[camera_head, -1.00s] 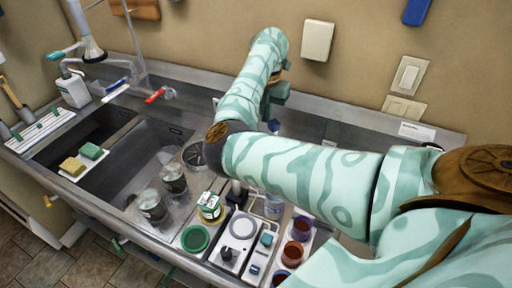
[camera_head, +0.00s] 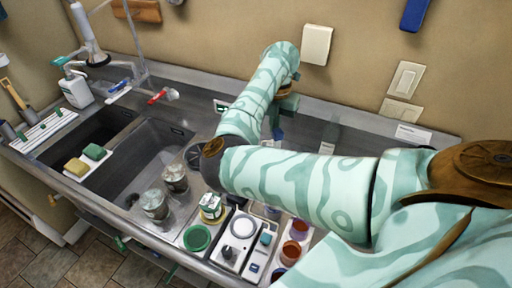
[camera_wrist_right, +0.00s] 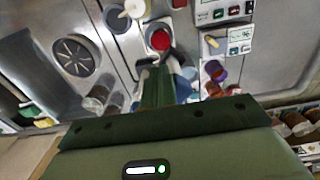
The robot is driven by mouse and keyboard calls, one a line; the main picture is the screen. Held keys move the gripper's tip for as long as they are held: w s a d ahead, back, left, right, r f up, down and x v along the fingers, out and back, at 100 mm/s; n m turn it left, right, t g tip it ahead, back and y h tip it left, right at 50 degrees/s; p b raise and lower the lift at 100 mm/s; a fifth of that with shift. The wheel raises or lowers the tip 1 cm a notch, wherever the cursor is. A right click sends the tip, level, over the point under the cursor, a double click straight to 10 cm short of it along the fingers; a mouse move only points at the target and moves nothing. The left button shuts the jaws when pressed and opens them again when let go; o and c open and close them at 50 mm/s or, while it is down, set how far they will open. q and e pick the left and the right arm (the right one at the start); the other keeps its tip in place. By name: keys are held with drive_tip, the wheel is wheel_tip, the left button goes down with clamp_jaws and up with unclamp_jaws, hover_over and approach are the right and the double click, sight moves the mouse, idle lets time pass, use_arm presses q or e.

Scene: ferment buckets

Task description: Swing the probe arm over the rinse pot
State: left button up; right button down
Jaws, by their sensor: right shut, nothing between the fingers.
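My right arm reaches across the counter in the head view, and its gripper (camera_head: 277,122) points down near the back wall, partly hidden by the wrist. In the right wrist view the gripper's fingers (camera_wrist_right: 156,85) are together and hold nothing. A pot with red contents (camera_wrist_right: 159,39) lies just beyond the fingertips in that view. A white unit with a round plate (camera_head: 243,226) stands at the counter's front, beside an open green-rimmed pot (camera_head: 197,238). I cannot pick out the probe arm or tell which pot is the rinse pot; my forearm hides part of the counter. My left gripper is out of view.
A labelled jar (camera_head: 211,208) and amber cups (camera_head: 291,250) stand near the front edge. Sponges (camera_head: 95,152) rest by the sink. The wall is close behind my gripper.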

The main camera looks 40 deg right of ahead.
sight(282, 133)
drive_tip(key=shift+s+a+r+p, duration=0.15)
drive_tip(key=shift+s+p, duration=0.2)
drive_tip(key=shift+s, duration=0.2)
drive_tip(key=shift+s+a+p, duration=0.1)
drive_tip(key=shift+s+p, duration=0.2)
drive_tip(key=shift+s, duration=0.45)
drive_tip(key=shift+s+a+p, duration=0.4)
drive_tip(key=shift+s+p, duration=0.2)
drive_tip(key=shift+s, duration=0.2)
drive_tip(key=shift+s+a+p, duration=0.25)
drive_tip(key=shift+s+p, duration=0.3)
drive_tip(key=shift+p, duration=0.2)
drive_tip(key=shift+s, duration=0.15)
drive_tip(key=shift+a, duration=0.1)
